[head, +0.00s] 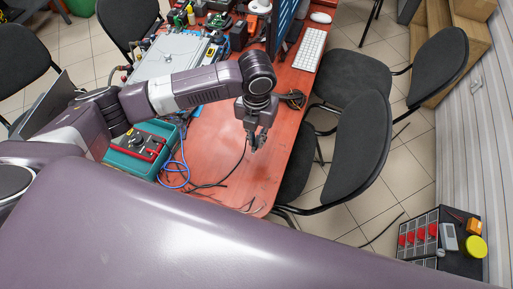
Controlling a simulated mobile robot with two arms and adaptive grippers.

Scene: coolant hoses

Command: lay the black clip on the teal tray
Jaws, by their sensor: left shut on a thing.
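My left gripper (256,141) hangs over the red table, fingers pointing down, shut on a small dark thing that fits the black clip. The fingers mostly hide the clip. A thin black lead (237,166) runs from near the fingertips down to the table. The teal tray (124,164) lies on the table to the left of the gripper, partly behind my left arm. A red meter-like box (139,143) with a dark face sits in it. My right gripper is out of view.
Blue cable (180,165) loops beside the tray, with black leads near the table's front edge. The red tabletop (214,135) between tray and gripper is mostly clear. A keyboard (311,49) and monitor are behind. Black chairs (352,150) stand close at right.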

